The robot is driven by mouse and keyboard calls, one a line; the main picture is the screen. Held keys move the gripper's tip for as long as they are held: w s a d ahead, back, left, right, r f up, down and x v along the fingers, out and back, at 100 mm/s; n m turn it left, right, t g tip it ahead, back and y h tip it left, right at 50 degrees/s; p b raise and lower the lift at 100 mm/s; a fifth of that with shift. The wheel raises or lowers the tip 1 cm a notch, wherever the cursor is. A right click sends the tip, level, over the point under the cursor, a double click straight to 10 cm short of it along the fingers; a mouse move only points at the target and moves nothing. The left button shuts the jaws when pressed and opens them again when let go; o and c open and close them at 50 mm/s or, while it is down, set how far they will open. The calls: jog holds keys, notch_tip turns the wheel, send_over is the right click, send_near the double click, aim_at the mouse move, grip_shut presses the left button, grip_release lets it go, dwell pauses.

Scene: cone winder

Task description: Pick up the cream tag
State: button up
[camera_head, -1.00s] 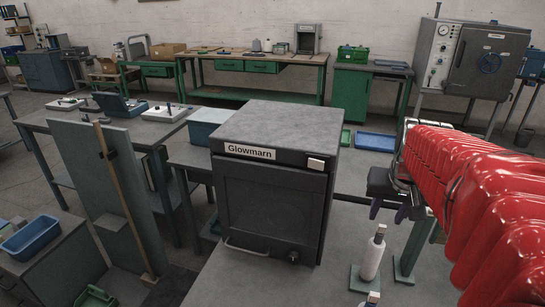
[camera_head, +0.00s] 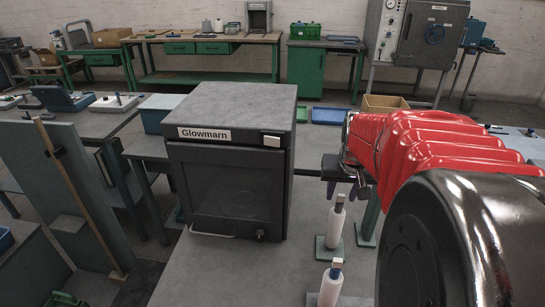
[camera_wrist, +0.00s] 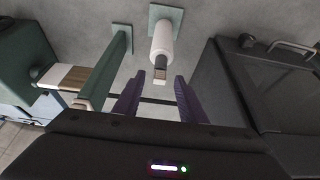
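No piece is plainly identifiable as the cream tag. Small pale pieces that could be it show on the cabinet's top right front (camera_head: 272,141), on the top of a white bottle-like piece (camera_head: 335,226), and on the end of a green post (camera_wrist: 112,65). In the wrist view that white piece (camera_wrist: 162,42) stands on a green square base beyond my gripper (camera_wrist: 159,78). My gripper's two purple fingers are apart with nothing visibly held. In the head view my gripper (camera_head: 345,195) hangs right of the cabinet, near the white piece.
The dark Glowmarn cabinet (camera_head: 230,190) stands close to my gripper, also at right in the wrist view (camera_wrist: 285,80). A second white piece (camera_head: 331,287) stands nearer. A green-and-white object (camera_wrist: 30,65) is at wrist-view left. Bare grey tabletop lies before the cabinet.

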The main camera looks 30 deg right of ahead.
jog(key=shift+c, duration=0.4)
jog(key=c, duration=0.7)
